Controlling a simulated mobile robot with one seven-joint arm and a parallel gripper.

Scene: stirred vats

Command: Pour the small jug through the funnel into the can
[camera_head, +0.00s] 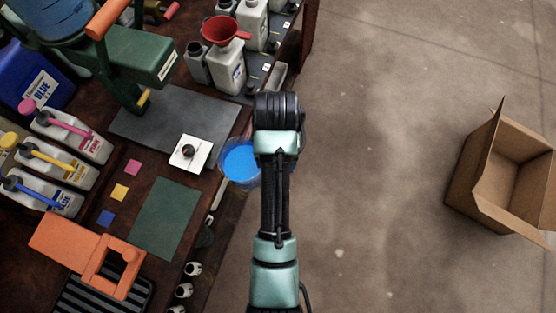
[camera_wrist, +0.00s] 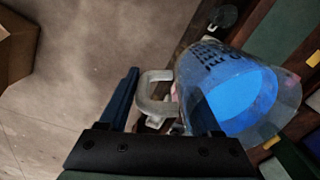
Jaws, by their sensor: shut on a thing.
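The small jug is clear, with dark markings on its side and blue liquid inside. It shows in the wrist view (camera_wrist: 243,88) and in the head view (camera_head: 240,162), partly behind my arm at the bench's front edge. My gripper (camera_wrist: 160,80) is shut on the jug's pale handle (camera_wrist: 152,92); in the head view my arm hides the fingers. The red funnel (camera_head: 222,30) sits on top of a white can (camera_head: 229,70) at the bench's back right, apart from the jug. I cannot tell how far the jug tilts.
A grey mat (camera_head: 165,125) with a white square (camera_head: 190,153) and a green mat (camera_head: 165,217) lie left of the jug. A green machine (camera_head: 130,60) and other cans stand farther back. An open cardboard box (camera_head: 500,175) stands on clear floor at right.

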